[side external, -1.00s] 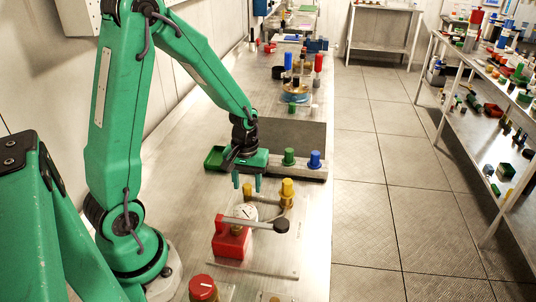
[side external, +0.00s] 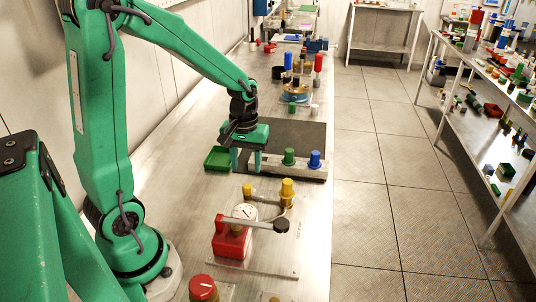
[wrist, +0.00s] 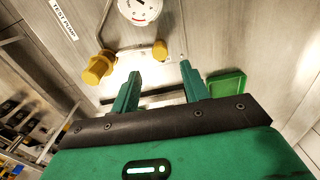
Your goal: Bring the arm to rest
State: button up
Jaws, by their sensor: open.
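My gripper (side external: 246,162) is green with two fingers apart and nothing between them. It hangs above the bench, beyond the red test pump unit, close to the grey manifold block. In the wrist view its two fingers (wrist: 158,82) stand well apart. The green arm reaches out over the bench from the left.
The red pump unit (side external: 233,243) has a white gauge (side external: 244,212), a black-ended lever (side external: 280,226) and yellow fittings (side external: 287,192). A green tray (side external: 217,158) lies left of the gripper. Green (side external: 289,157) and blue (side external: 314,159) knobs stand to its right. A red knob (side external: 203,288) is in front.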

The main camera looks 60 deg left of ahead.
jog(key=shift+r, duration=0.4)
jog(key=shift+s+d+r, duration=0.1)
jog(key=shift+d+r, duration=0.1)
jog(key=shift+r, duration=0.15)
jog(key=s+d+r+m+t, duration=0.5)
jog(key=s+d+r+m, duration=0.3)
jog(key=s+r, duration=0.2)
notch_tip(320, 180, up, 2)
jog(key=shift+r+m+t, duration=0.2)
jog(key=shift+m+t, duration=0.1)
